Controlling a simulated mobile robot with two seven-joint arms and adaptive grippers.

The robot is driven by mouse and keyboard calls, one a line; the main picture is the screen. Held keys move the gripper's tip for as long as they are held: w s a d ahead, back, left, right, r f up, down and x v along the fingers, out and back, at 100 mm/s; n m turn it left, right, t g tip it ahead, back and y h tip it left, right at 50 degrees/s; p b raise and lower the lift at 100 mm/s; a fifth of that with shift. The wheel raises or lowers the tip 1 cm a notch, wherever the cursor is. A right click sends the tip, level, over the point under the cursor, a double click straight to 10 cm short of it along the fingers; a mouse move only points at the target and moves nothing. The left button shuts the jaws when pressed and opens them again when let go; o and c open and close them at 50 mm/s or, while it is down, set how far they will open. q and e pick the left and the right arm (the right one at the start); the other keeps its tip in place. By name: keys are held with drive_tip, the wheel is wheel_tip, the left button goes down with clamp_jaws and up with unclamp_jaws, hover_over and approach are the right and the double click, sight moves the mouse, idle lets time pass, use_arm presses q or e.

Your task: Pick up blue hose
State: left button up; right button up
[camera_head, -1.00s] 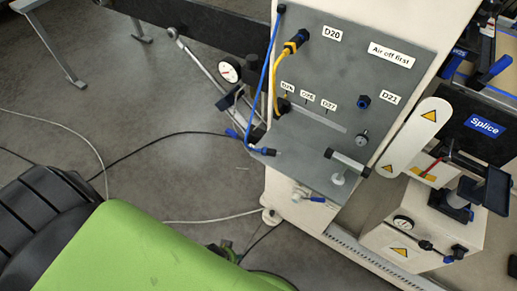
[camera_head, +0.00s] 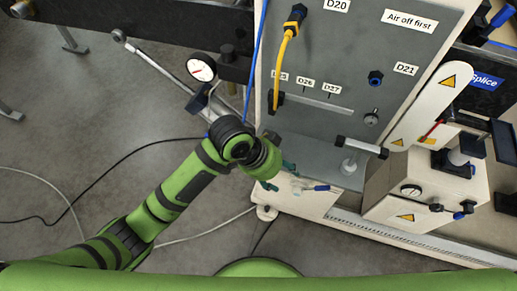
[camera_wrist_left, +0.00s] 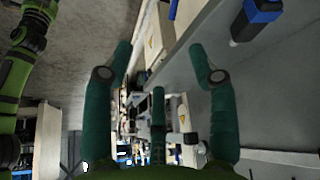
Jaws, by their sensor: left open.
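The blue hose (camera_head: 256,60) is a thin blue line running down the left edge of the grey panel (camera_head: 410,60) in the head view. Its lower end is hidden behind my left wrist. My left gripper (camera_head: 279,176) is open, with teal fingers, near the panel's lower left corner. In the left wrist view, the fingers of the gripper (camera_wrist_left: 160,52) are spread, and I see nothing held between them. A blue and black fitting (camera_wrist_left: 258,16) shows at the upper right there; I cannot tell whether it belongs to the hose. My right gripper is not in view.
A yellow hose (camera_head: 280,65) hangs on the panel. A pressure gauge (camera_head: 201,67) stands left of the panel, close to my arm. A clear fitting with a blue lever (camera_head: 318,188) sits below the panel. Open floor (camera_head: 90,115) lies to the left.

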use_arm(q)
drive_tip(key=w+a+r+m+y, duration=0.1)
drive_tip(key=w, duration=0.1)
drive_tip(key=w+a+r+m+y, duration=0.1)
drive_tip(key=w+r+m+y, duration=0.1)
drive_tip(key=w+a+r+m+g+y, duration=0.1)
drive_tip(key=w+a+r+y, duration=0.1)
drive_tip(key=shift+w+m, duration=0.4)
drive_tip(key=f, duration=0.2)
drive_tip(key=f+p, duration=0.1)
drive_tip(key=f, duration=0.3)
drive_tip(key=shift+w+a, duration=0.15)
drive_tip(key=shift+w, duration=0.2)
drive_tip(key=shift+f, duration=0.45)
clamp_jaws()
